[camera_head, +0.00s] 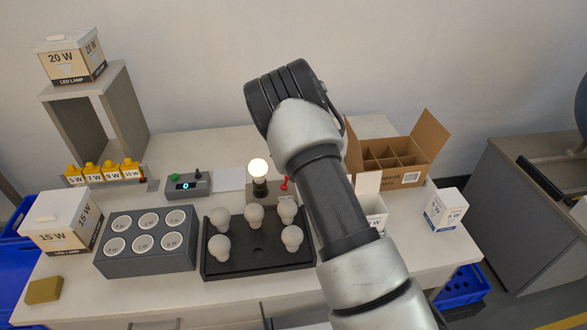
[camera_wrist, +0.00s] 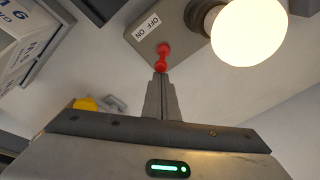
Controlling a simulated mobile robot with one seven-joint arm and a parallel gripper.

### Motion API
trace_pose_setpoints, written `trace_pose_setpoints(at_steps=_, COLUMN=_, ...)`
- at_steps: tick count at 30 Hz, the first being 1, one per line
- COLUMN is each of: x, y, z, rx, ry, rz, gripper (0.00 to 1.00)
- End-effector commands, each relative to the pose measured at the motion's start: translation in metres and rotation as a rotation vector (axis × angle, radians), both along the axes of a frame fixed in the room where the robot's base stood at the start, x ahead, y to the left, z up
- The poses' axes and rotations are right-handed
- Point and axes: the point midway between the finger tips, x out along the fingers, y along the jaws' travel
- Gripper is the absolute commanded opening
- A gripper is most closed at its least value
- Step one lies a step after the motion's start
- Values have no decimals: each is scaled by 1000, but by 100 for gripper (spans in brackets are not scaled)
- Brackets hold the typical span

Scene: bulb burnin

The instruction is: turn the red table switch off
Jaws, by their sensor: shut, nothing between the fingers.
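The red switch (camera_wrist: 162,56) is a small lever on a grey box (camera_wrist: 150,25), beside a white label reading OFF and ON. In the head view the red switch (camera_head: 284,184) shows just left of my arm. A lit bulb (camera_head: 258,168) stands in a socket on the same box; it glows in the wrist view too (camera_wrist: 248,32). My gripper (camera_wrist: 162,78) is shut and empty, its fingertips right at the lever's knob; I cannot tell whether they touch. In the head view my arm hides the gripper.
A black tray with several bulbs (camera_head: 258,250) and a grey block of cups (camera_head: 145,262) stand in front of the switch box. An open cardboard box (camera_head: 412,138) is to the right. A small control box (camera_head: 188,185) with a display is to the left.

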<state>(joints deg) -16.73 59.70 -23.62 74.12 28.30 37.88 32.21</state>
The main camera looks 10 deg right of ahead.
Motion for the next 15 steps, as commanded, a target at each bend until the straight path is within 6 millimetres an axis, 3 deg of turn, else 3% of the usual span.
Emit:
trace_pose_setpoints(at_steps=11, x=0, y=25, z=0, rx=-291, ry=-1, rz=7, gripper=0)
trace_pose_setpoints(at_steps=15, x=0, y=25, z=5, rx=-280, ry=2, rz=-1, gripper=0)
